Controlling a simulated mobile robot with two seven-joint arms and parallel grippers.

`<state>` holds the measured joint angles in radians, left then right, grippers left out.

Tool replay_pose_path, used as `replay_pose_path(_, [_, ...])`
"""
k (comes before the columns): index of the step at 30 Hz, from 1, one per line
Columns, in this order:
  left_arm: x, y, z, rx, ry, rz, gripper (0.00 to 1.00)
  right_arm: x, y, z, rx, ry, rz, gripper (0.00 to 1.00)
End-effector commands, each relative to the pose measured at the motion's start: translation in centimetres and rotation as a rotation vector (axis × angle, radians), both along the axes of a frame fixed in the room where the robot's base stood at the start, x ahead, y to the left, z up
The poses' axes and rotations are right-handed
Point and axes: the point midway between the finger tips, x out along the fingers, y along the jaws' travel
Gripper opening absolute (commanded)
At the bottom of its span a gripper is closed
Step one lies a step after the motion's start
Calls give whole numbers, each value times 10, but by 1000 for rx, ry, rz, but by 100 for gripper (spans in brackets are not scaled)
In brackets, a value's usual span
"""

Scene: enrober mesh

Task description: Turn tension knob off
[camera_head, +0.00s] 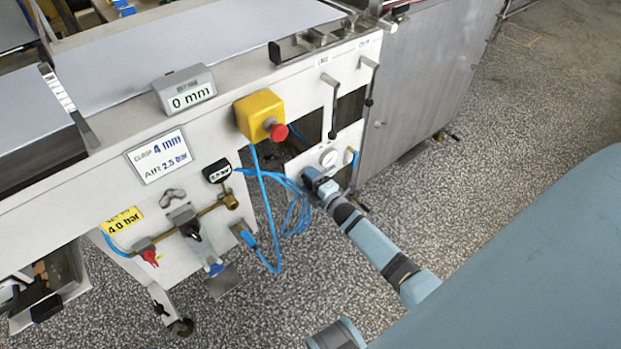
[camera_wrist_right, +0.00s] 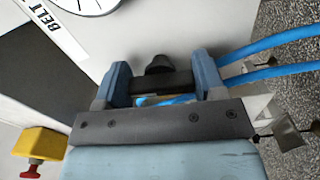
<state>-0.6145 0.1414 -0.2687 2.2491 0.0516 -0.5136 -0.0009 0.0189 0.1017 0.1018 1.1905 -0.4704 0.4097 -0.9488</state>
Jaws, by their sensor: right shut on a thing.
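The tension knob (camera_wrist_right: 158,66) is black and sits on the white panel in the right wrist view, below the gauge in the machine's layout. My right gripper (camera_wrist_right: 160,82) has one blue-grey finger on each side of it and is shut on it. In the head view my right gripper (camera_head: 316,183) is up against the small white panel and hides the knob. The knob's exact angle cannot be told.
A round gauge (camera_head: 328,157) sits on the panel; it shows partly in the wrist view (camera_wrist_right: 88,3) near a BELT label. Blue hoses (camera_head: 293,205) loop just left of my gripper. A yellow box with a red button (camera_head: 278,131) is up-left. Open floor lies at right.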

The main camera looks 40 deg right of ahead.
Motion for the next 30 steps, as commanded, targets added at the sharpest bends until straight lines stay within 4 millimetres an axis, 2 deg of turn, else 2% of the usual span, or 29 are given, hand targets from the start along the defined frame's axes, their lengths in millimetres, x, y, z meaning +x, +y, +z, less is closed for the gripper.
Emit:
replay_pose_path(9, [0, 0, 2, -4, -9, -2, 43, 0, 0, 0, -91, -6, 0, 40])
replay_pose_path(23, [0, 0, 0, -3, -6, -2, 43, 0, 0, 0, -102, -7, 0, 40])
replay_pose_path(24, [0, 0, 0, -3, -6, -2, 43, 0, 0, 0, -102, -7, 0, 71])
replay_pose_path(27, [0, 0, 0, -3, -6, -2, 43, 0, 0, 0, -101, -8, 0, 89])
replay_pose_path(30, [0, 0, 0, -3, -6, -2, 43, 0, 0, 0, -101, -8, 0, 89])
